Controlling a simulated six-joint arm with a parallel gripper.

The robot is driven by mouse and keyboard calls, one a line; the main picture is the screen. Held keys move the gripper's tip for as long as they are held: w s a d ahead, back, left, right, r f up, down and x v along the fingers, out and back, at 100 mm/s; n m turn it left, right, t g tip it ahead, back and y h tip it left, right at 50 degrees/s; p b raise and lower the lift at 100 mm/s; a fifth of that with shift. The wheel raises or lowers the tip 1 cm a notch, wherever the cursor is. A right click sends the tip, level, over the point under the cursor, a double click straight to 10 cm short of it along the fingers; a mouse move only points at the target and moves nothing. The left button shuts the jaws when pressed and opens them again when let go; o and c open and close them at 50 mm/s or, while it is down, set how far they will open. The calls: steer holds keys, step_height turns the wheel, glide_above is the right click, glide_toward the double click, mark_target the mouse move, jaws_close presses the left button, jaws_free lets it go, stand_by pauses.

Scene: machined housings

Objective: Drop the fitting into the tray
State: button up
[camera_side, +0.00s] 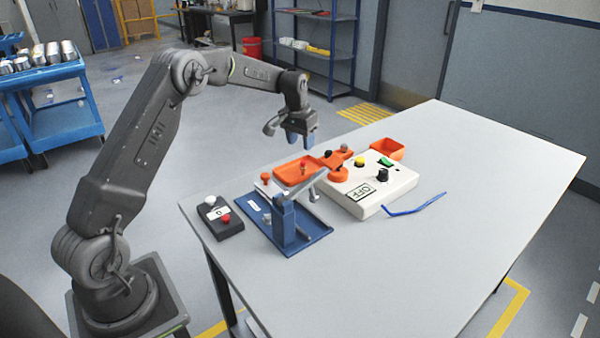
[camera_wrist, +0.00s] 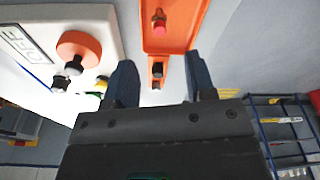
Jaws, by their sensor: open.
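My gripper (camera_side: 300,138) is open and empty, pointing down above the back left of the table. In the wrist view its two dark blue fingers (camera_wrist: 160,82) stand wide apart. An orange tray (camera_side: 283,173) lies below it in the side view. Beside that tray is an orange plate (camera_side: 334,160) with a black knob (camera_side: 328,153) and a brownish-red knob (camera_side: 345,148). The wrist view shows an orange piece (camera_wrist: 188,22) carrying a pink-red peg (camera_wrist: 159,20) and a black-topped part (camera_wrist: 157,70). I cannot tell which small part is the fitting.
A white control box (camera_side: 375,203) with an orange knob (camera_side: 338,174) stands right of the orange plate. An orange bin (camera_side: 388,150) is behind it. The table's right side is clear.

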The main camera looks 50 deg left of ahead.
steer(key=r, duration=0.5)
steer(key=shift+s+d+r, duration=0.1)
steer(key=shift+s+r, duration=0.3)
steer(key=s+d+r+m+t, duration=0.1)
steer(key=s+d+r+t, duration=0.1)
steer(key=s+d+r, duration=1.1)
steer(key=s+d+f+m+t, duration=0.1)
steer(key=s+d, duration=0.3)
steer(key=s, duration=0.6)
steer(key=s+d+f+m, duration=0.1)
steer(key=s+d+f, duration=0.3)
steer(key=s, duration=0.6)
steer(key=shift+s+d+t, duration=0.35)
steer(key=shift+d+t, duration=0.05)
steer(key=shift+d, duration=0.3)
